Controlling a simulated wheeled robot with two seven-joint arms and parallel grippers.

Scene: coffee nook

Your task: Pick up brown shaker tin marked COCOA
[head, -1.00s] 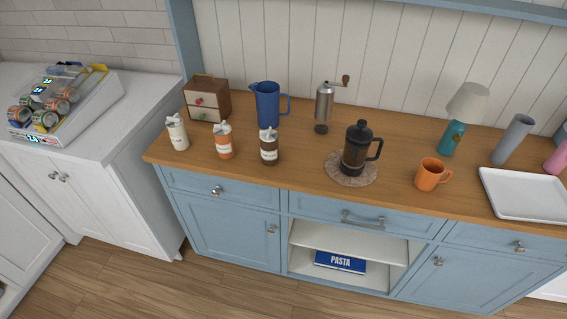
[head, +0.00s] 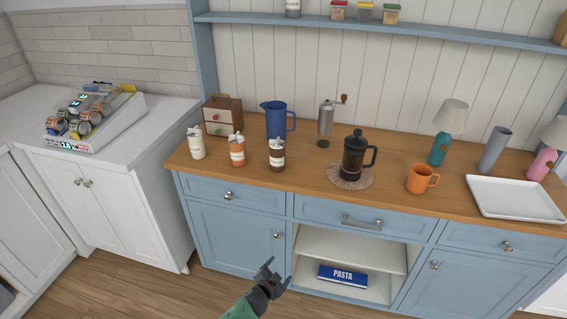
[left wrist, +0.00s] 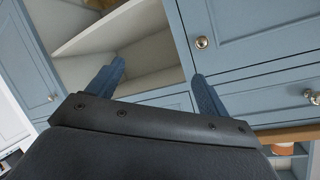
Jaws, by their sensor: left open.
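The brown shaker tin (head: 277,156) stands upright on the wooden counter, with a pale label and a light top; its lettering is too small to read. It is the rightmost of three shaker tins, beside the orange one (head: 237,150). My left gripper (head: 268,268) is low in front of the blue cabinet, well below the counter top and the tin. In the left wrist view its two blue fingers (left wrist: 158,85) are apart with nothing between them. The right gripper is not in view.
A white shaker tin (head: 196,143), a small drawer box (head: 223,117) and a blue pitcher (head: 276,120) stand near the tin. A French press (head: 353,158), an orange mug (head: 420,179) and a white tray (head: 515,199) are to the right. The counter's front edge lies above my gripper.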

